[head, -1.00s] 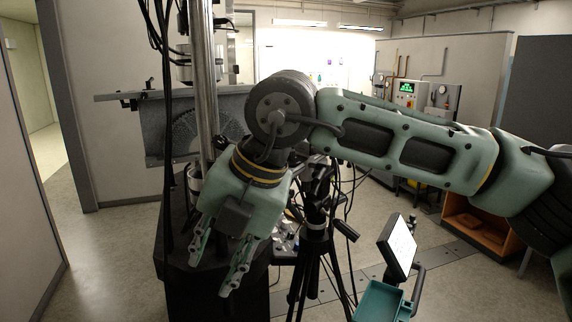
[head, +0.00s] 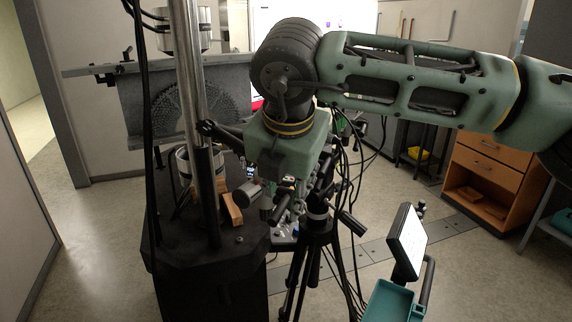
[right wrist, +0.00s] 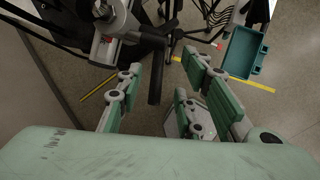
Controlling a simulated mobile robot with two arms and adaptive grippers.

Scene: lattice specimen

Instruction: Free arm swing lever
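My right gripper (head: 285,208) hangs down in front of the dark machine column in the head view, its fingers partly hidden. In the right wrist view its fingers (right wrist: 158,80) are spread apart and empty. A grey cylinder with a dark end (head: 243,195) sits just left of the fingers. In the right wrist view a dark bar (right wrist: 156,82) shows in the gap between the fingers, seemingly beyond them. I cannot tell which part is the arm swing lever, or whether the gripper touches it. My left gripper is not in view.
A black tripod (head: 318,235) with cables stands close to the right gripper. A tablet (head: 408,240) and a teal tray (head: 390,302) are at the lower right. A wooden drawer cabinet (head: 490,180) stands behind. A lattice panel (head: 205,108) is behind the steel column (head: 192,75).

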